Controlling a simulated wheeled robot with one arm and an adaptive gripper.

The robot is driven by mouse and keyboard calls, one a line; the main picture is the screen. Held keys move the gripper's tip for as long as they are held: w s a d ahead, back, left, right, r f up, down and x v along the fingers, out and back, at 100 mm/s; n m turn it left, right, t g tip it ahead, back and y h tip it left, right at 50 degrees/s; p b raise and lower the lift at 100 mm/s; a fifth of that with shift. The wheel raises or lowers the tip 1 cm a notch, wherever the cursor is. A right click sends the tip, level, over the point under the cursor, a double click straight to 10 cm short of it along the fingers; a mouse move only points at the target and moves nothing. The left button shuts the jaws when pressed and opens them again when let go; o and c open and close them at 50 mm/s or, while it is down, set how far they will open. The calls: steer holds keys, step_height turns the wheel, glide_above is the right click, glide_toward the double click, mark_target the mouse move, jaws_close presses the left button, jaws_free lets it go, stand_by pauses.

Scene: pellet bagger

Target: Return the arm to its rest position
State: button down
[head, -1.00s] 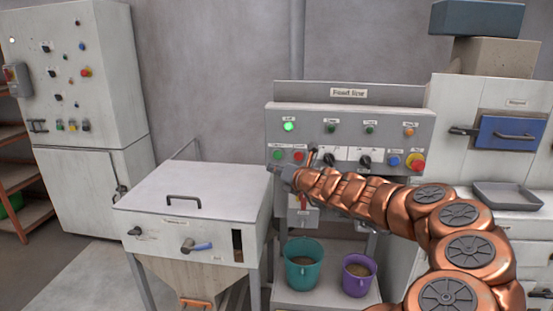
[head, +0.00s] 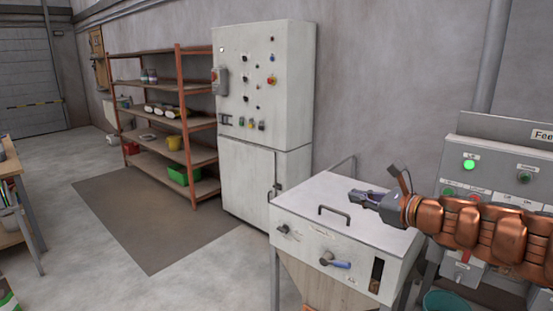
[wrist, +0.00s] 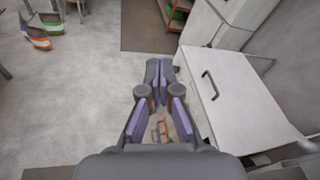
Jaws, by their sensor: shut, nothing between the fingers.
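My gripper (head: 366,198) is at the end of my copper-coloured arm, in front of the lidded hopper's right side in the head view. In the wrist view my gripper (wrist: 158,66) has its two fingers together at the tips, with nothing between them. It is apart from the hopper (wrist: 228,80), whose white lid and handle show to its right. My arm reaches in from the right edge of the head view and covers part of the feed line panel (head: 500,135).
A white control cabinet (head: 262,110) stands behind the hopper (head: 330,205). Orange-framed shelves (head: 180,50) are left of it. A bench (head: 15,190) is at the left edge. The floor (head: 180,285) between is clear. A teal bucket (head: 445,302) sits below the panel.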

steer(key=s+a+f+n+g+y, duration=0.1)
steer(key=s+a+f+n+g, duration=0.15)
steer(key=s+a+n, duration=0.3)
steer(key=s+a+f+n+g, duration=0.2)
steer(key=s+a+n+g, duration=0.1)
steer(key=s+a+n, duration=0.3)
steer(key=s+a+f+n+g+h, duration=0.25)
steer(key=s+f+n+g, duration=0.4)
steer(key=s, duration=0.55)
steer(key=s+d+f+n+g+h, duration=0.1)
steer(key=s+d+f+n+h, duration=0.2)
steer(key=s+d, duration=0.3)
steer(key=s+d+f+n+g+h, duration=0.1)
steer(key=s+d+f+n+h, duration=0.3)
steer(key=s+d, duration=0.3)
steer(key=s+f, duration=0.1)
steer(key=s, duration=0.2)
steer(key=shift+s+f+g+h, duration=0.2)
steer(key=shift+f+g+h, duration=0.1)
steer(key=shift+f+h, duration=0.05)
